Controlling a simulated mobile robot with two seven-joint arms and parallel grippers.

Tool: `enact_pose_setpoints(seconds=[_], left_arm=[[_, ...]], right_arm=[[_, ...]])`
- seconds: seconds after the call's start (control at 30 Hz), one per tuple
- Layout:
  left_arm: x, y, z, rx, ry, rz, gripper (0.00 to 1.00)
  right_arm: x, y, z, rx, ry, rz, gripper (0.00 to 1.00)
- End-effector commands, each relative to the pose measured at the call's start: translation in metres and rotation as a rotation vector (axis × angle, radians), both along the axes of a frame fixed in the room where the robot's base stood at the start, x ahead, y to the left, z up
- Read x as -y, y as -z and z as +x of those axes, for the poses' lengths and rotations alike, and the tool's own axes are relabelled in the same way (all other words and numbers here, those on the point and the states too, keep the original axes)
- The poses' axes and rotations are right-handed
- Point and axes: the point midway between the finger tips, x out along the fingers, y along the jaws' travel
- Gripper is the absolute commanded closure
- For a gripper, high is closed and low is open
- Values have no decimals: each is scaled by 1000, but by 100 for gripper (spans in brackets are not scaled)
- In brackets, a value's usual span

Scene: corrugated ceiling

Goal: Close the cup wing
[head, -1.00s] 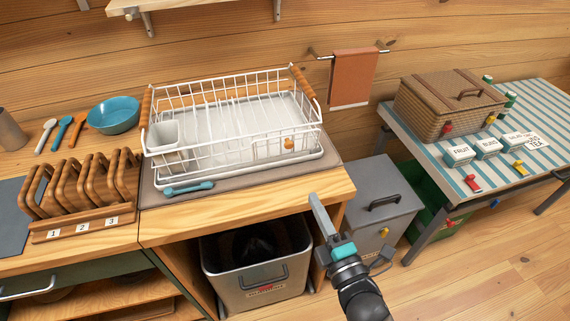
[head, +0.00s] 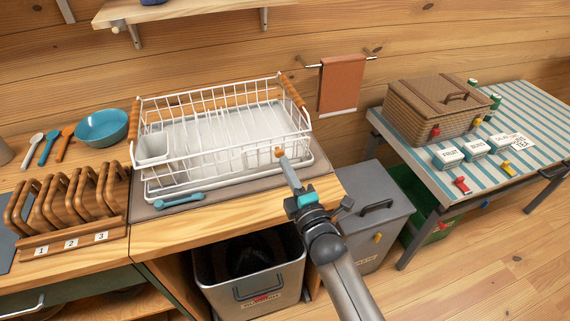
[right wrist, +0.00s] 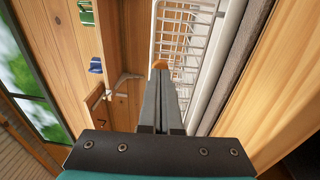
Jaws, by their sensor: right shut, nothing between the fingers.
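The white wire dish rack (head: 190,175) stands on a grey mat at the right end of the counter. A small wire panel (head: 262,157), which looks like the cup wing, is at its front right. It has an orange knob (head: 279,152). I cannot tell its exact angle. My right gripper (head: 284,161) is shut and empty, with its tip right at the knob; I cannot tell whether they touch. In the right wrist view the shut fingers (right wrist: 160,78) point at the knob (right wrist: 160,64), which is partly hidden behind them. My left gripper is not in view.
A teal brush (head: 180,201) lies in front of the rack. A wooden slotted holder (head: 75,245) stands left. Below are an open grey bin (head: 283,294) and a lidded grey bin (head: 372,233). A striped table (head: 535,110) with a basket is at right.

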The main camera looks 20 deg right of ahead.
Motion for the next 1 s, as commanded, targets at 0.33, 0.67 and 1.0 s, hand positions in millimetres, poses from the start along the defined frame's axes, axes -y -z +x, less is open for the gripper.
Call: enact_pose_setpoints(seconds=[0.33,0.67,1.0], left_arm=[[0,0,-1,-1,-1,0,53],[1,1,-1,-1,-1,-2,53],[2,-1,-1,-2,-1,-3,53]], right_arm=[[-1,-1,12,-1,0,1,100],[-2,-4,18,1,0,-1,100],[-2,-11,31,2,0,1,100]])
